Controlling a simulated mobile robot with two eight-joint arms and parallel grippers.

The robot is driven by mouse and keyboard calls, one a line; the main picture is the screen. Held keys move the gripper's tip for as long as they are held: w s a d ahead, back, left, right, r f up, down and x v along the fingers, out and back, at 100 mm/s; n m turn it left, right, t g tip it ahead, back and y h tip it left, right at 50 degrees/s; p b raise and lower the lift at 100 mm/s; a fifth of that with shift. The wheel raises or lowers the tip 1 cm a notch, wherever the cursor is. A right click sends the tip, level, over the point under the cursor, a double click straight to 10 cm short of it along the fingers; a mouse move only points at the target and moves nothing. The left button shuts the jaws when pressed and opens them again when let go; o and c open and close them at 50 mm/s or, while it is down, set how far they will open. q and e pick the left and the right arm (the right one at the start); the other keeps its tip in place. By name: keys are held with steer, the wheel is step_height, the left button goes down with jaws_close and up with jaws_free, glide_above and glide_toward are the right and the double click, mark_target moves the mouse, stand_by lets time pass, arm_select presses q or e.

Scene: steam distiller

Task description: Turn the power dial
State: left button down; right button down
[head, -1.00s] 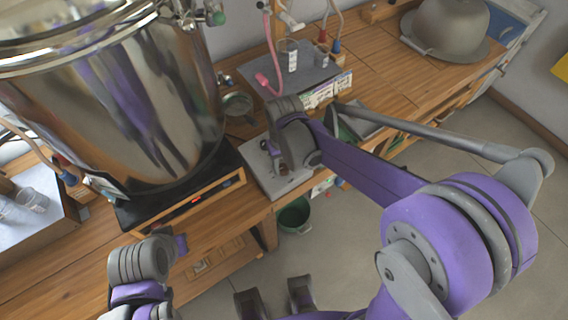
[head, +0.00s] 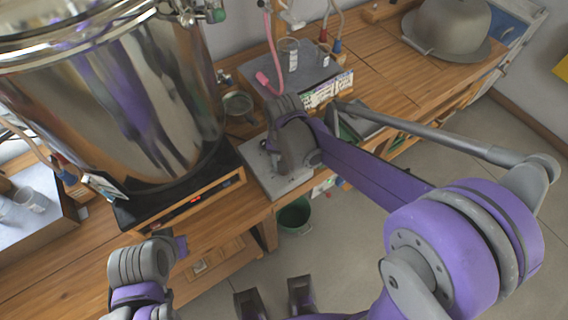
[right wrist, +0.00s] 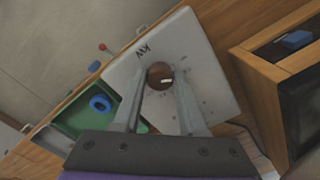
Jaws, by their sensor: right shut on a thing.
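The power dial (right wrist: 159,71) is a small round brown knob with a pale mark on a light grey panel (right wrist: 215,70), seen in the right wrist view. My right gripper (right wrist: 163,80) points down at the panel, its two grey fingers on either side of the knob and shut on it. In the head view, the panel (head: 263,172) lies flat on the wooden bench beside the big steel distiller (head: 100,110). My right wrist covers the dial and fingers there. My left arm shows at the bottom left; its fingers are not clearly seen.
A black base (head: 150,208) with a red display carries the distiller left of the panel. A pink hose (head: 268,82) and a small round dish (head: 237,104) are close behind. A green bin (head: 294,216) stands below. A metal helmet-like dome (head: 447,28) sits far right.

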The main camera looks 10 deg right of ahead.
stand_by(0.3)
steer(key=shift+c, duration=2.3)
jaws_free()
steer(key=shift+r, duration=0.1)
step_height(320, 180, up, 11)
steer(key=p, duration=0.1)
steer(key=shift+s, duration=0.1)
